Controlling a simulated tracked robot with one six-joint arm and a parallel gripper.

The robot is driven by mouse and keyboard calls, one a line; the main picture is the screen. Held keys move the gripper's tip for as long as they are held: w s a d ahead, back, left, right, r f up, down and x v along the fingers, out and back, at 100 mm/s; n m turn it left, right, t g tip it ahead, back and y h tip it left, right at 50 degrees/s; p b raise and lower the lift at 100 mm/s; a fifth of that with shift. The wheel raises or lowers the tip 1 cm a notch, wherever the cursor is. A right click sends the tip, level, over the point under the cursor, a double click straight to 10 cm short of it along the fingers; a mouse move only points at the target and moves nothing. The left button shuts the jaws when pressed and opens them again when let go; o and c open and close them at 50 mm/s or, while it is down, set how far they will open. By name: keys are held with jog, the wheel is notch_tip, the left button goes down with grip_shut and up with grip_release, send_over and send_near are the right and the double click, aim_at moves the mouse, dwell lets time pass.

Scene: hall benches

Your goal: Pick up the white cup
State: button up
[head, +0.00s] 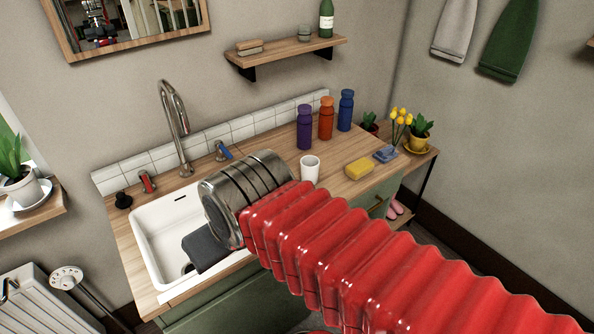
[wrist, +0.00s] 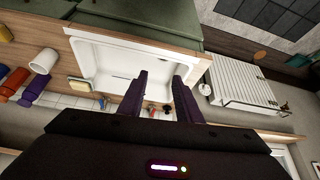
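The white cup (head: 310,168) stands upright on the wooden counter, right of the sink, in the head view. It also shows in the wrist view (wrist: 44,61) at the left, well to the side of my fingers. My gripper (wrist: 160,76) shows in the wrist view with its two dark fingers apart and nothing between them, over the sink. In the head view my arm reaches across the sink area, and its end hides the fingers. The cup is apart from my gripper.
The white sink (head: 152,232) with a tall tap (head: 176,125) lies left of the cup. Purple (head: 304,128), orange (head: 326,119) and blue (head: 346,110) bottles stand behind it. A yellow sponge (head: 359,169) lies right of it. A white radiator (wrist: 243,84) shows in the wrist view.

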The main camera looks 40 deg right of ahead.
jog(key=shift+o, duration=0.5)
jog(key=shift+o, duration=1.5)
jog(key=shift+w+f+m, duration=0.1)
jog(key=shift+f+m, duration=0.15)
jog(key=shift+m, duration=0.05)
jog(key=o, duration=0.5)
jog(key=w+f+m+y, duration=0.1)
jog(key=m, duration=0.1)
jog(key=w+f+m+g+y, duration=0.1)
jog(key=f+m, duration=0.1)
jog(key=shift+w+f+m+g, duration=0.1)
jog(key=shift+m+g, duration=0.2)
jog(key=shift+m, duration=0.1)
jog(key=w+d+f+m+t+y, duration=0.35)
jog(key=w+d+m, duration=0.65)
jog(key=m, duration=0.4)
jog(key=s+d+f+m+t+h, duration=0.1)
jog(key=d+f+m+t+h, duration=0.1)
jog(key=d+m, duration=0.4)
jog(key=s+d+f+m+t+h, duration=0.2)
jog(key=d+m, duration=0.4)
jog(key=d, duration=0.8)
jog(key=s+d+f+m+t+h, duration=0.2)
jog(key=d+m, duration=0.4)
jog(key=d, duration=0.4)
notch_tip(320, 180, down, 2)
jog(key=shift+f+h, duration=0.25)
jog(key=shift+h, duration=0.3)
